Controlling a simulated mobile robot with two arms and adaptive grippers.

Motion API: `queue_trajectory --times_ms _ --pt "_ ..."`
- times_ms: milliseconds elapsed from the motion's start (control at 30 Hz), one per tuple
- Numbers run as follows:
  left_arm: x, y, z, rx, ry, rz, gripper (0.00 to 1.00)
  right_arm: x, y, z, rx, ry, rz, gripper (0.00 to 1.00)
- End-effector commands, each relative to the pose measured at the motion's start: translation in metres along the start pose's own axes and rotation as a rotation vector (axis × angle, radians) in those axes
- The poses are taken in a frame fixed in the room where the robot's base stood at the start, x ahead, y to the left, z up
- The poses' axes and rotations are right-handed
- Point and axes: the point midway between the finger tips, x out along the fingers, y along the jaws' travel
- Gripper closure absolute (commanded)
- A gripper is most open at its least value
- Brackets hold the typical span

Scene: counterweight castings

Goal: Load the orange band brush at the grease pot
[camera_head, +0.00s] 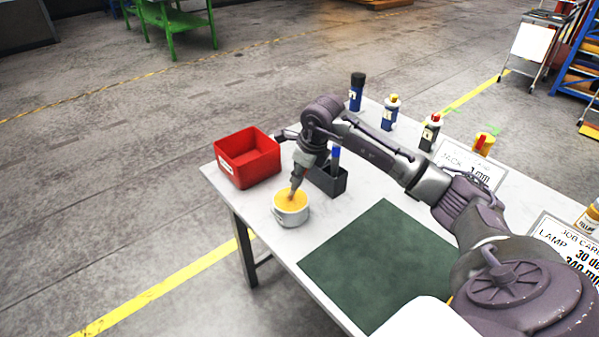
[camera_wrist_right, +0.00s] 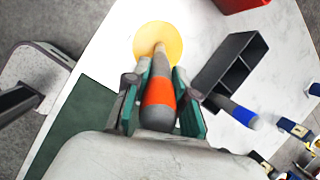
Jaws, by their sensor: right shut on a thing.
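The grease pot (camera_head: 291,213) is a small pale pot filled with yellow grease, near the left front edge of the table. My right gripper (camera_head: 299,172) is just above the pot. In the right wrist view my right gripper (camera_wrist_right: 160,98) is shut on the orange band brush (camera_wrist_right: 160,92), a grey-handled brush with an orange band. The brush points down, and its tip meets the yellow grease (camera_wrist_right: 158,42); how deep it is cannot be told. My left gripper is not in view.
A red bin (camera_head: 247,160) stands left of the pot. A dark divided holder (camera_head: 328,181) with a blue-ended brush (camera_head: 336,153) stands close behind my gripper. Several bottles, such as a blue one (camera_head: 357,92), line the far edge. A green mat (camera_head: 376,262) lies bare in front.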

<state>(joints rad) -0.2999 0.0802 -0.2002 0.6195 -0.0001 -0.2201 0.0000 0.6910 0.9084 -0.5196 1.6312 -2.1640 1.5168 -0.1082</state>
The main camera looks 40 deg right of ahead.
Motion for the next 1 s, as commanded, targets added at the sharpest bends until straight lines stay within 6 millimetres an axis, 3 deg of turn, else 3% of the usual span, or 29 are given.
queue_trajectory --times_ms 267,1000 --pt "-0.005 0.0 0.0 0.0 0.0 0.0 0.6 -0.005 0.0 0.001 0.0 0.006 0.003 1.0" --pt "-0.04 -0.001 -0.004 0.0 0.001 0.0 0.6 -0.062 -0.008 0.021 0.0 0.001 0.0 1.0"
